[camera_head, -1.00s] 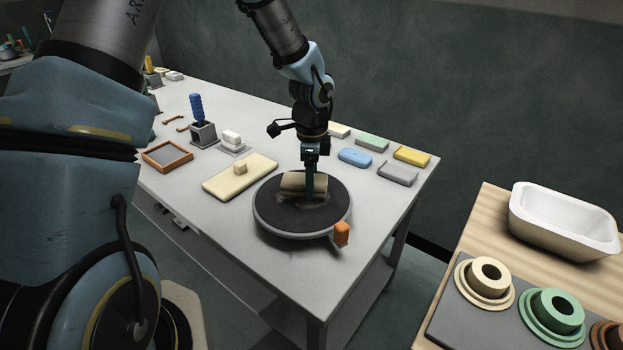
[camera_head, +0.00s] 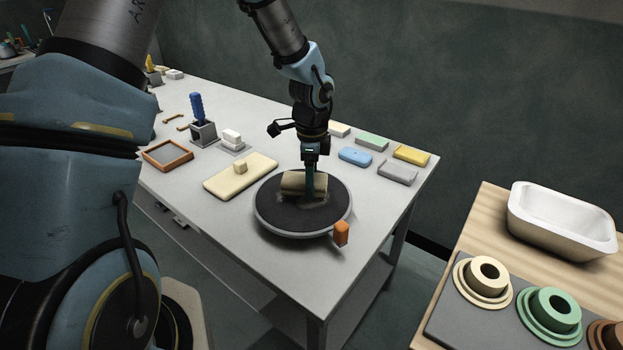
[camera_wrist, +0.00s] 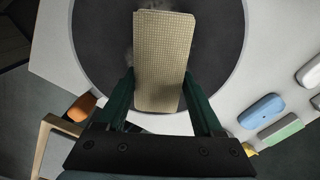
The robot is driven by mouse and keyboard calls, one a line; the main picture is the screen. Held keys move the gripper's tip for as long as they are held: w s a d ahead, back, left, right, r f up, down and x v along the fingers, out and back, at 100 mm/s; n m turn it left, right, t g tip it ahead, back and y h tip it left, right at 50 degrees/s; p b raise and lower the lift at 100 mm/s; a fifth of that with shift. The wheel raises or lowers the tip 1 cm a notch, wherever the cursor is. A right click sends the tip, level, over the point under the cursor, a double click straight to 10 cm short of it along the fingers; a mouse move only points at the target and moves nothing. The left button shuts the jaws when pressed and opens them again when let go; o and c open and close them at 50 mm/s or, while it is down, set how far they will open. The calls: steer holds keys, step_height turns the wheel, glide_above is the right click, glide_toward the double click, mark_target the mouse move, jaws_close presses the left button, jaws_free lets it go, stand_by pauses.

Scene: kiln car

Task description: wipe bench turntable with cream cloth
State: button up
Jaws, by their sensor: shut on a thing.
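The bench turntable (camera_head: 290,218) is a round black disc with a grey rim near the front of the grey bench. An orange handle (camera_head: 341,233) sticks out at its front right. The cream cloth (camera_head: 292,184) is a folded, woven pad at the back half of the disc. In the wrist view the cloth (camera_wrist: 163,60) lies between my two green fingers over the black surface. My gripper (camera_head: 310,193) is shut on the cloth and points down at the disc. Pale dusty smudges show on the disc around the cloth. Whether the cloth presses on the disc is hard to tell.
A cream slab (camera_head: 240,177) with a small block lies left of the turntable. Blue (camera_head: 355,157), grey (camera_head: 397,172), green and yellow blocks lie to the right. A white basin (camera_head: 563,225) and ringed pieces stand on a separate wooden table at right.

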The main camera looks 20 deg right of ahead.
mark_target(295, 203)
steer(key=shift+s+a+p, duration=0.2)
steer(key=shift+s+a, duration=0.05)
steer(key=shift+a, duration=1.3)
steer(key=shift+s+a+p, duration=0.25)
steer(key=shift+s+a, duration=0.05)
steer(key=shift+a, duration=1.25)
steer(key=shift+s+a+p, duration=0.2)
steer(key=shift+s+a, duration=0.05)
steer(key=shift+a, duration=1.3)
steer(key=shift+f+b, duration=0.65)
steer(key=shift+f, duration=0.3)
steer(key=shift+w+d, duration=0.2)
steer(key=shift+d, duration=0.9)
steer(key=shift+w+d, duration=0.2)
steer(key=shift+d, duration=0.9)
steer(key=shift+p, duration=0.3)
steer(key=shift+w+d, duration=0.2)
steer(key=shift+d, duration=0.9)
steer(key=shift+w+d, duration=0.15)
steer(key=shift+d, duration=0.9)
